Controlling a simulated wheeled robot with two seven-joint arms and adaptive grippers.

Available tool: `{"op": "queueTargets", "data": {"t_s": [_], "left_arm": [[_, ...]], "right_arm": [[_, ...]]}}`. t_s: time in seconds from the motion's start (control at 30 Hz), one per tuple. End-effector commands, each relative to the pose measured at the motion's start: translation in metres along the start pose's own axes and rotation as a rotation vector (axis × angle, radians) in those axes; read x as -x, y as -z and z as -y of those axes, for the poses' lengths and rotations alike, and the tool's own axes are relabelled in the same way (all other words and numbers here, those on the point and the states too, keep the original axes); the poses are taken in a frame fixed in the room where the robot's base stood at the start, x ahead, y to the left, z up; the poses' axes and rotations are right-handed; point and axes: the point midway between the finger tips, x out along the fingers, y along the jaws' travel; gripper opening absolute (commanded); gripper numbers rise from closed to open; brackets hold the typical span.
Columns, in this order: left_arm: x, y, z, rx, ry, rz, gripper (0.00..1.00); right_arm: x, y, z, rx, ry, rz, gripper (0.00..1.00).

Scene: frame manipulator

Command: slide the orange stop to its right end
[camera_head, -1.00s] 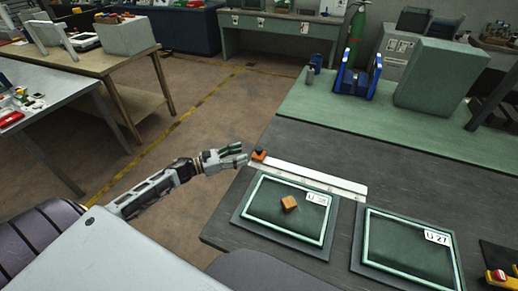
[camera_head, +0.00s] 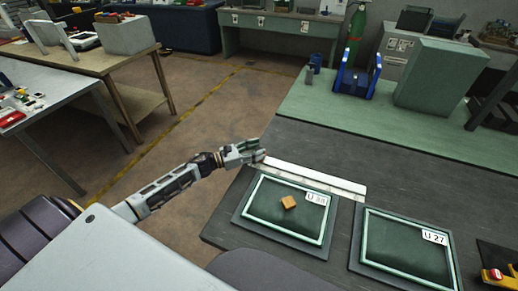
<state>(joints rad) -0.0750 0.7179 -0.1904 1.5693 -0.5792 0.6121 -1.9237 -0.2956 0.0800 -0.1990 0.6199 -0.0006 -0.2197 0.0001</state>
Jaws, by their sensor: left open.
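A white rail (camera_head: 318,181) lies on the dark table behind two framed trays, running from the upper left to the lower right. The orange stop does not show; my left gripper covers the rail's left end. My left gripper (camera_head: 258,153) reaches in from the left at that end, with its fingers open and pointing right. Whether the fingers are around the stop or touching it, I cannot tell. My right gripper is not in view.
A green-rimmed tray (camera_head: 250,222) with an orange-brown block (camera_head: 289,202) lies in front of the rail. A second green-rimmed tray (camera_head: 374,260) lies to its right. A blue holder (camera_head: 355,84) stands at the back. The table right of the rail is clear.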

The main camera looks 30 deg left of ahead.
Motion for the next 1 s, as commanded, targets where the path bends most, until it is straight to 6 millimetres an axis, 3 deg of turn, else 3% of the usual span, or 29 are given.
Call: {"op": "queueTargets", "data": {"t_s": [0.2, 0.63, 1.0], "left_arm": [[-0.011, 0.000, 0.000, 0.000, 0.000, 0.000, 0.49], [-0.014, 0.000, 0.000, -0.001, 0.000, -0.001, 0.48], [-0.013, 0.000, 0.000, -0.001, 0.000, -0.001, 0.00]], "right_arm": [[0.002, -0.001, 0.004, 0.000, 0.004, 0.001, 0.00], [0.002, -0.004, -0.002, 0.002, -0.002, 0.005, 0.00], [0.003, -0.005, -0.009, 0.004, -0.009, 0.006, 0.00]]}}
